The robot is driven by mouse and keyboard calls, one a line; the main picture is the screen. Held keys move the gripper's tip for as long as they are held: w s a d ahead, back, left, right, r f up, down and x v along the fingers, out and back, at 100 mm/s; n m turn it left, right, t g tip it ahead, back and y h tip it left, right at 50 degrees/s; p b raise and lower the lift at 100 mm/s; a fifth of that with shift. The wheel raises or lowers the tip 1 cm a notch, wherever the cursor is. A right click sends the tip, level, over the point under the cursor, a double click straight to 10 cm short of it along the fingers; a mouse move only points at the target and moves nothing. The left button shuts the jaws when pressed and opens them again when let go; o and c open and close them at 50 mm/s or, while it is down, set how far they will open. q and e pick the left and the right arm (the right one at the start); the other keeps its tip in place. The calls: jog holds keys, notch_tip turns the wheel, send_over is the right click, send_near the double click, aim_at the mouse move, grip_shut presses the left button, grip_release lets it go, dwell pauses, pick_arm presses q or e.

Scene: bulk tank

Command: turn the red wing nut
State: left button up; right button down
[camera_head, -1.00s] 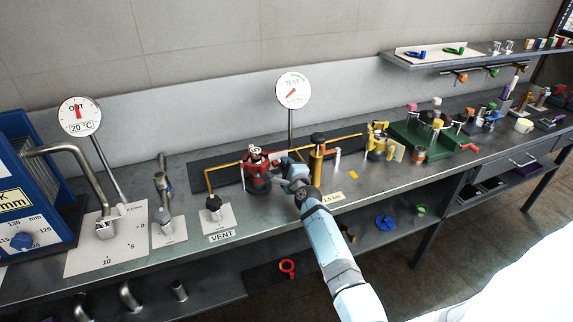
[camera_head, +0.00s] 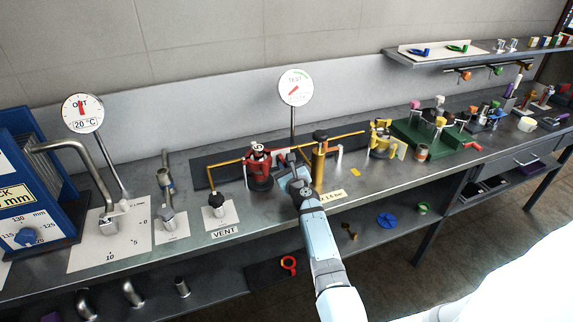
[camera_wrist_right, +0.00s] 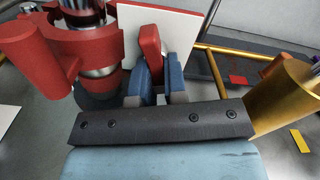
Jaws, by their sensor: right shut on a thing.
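The red clamp assembly (camera_head: 258,165) stands on the bench, a red-banded fitting around a metal body, and it fills the upper left of the right wrist view (camera_wrist_right: 32,52). The red wing nut (camera_wrist_right: 150,42) is a red tab beside it in the right wrist view. My right gripper (camera_wrist_right: 161,82) is shut on the wing nut with its blue fingers either side of it. In the head view my right gripper (camera_head: 288,166) is just right of the red clamp and hides the nut. My left gripper is not in view.
A brass cylinder (camera_head: 319,160) with a black knob stands close to the right of my gripper, with a brass pipe (camera_head: 347,138) beyond. The TEST gauge (camera_head: 294,87) stands behind. The VENT knob (camera_head: 216,202) is to the left. Yellow fittings (camera_head: 381,142) are further right.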

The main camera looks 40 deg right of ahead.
jog(key=shift+w+a+m+p, duration=0.1)
jog(key=shift+a+m+p, duration=0.1)
jog(key=shift+m, duration=0.7)
jog(key=shift+a+m+p, duration=0.1)
jog(key=shift+m+p, duration=0.1)
jog(key=shift+m, duration=0.7)
jog(key=c, duration=1.4)
grip_release()
jog(key=shift+c, duration=0.2)
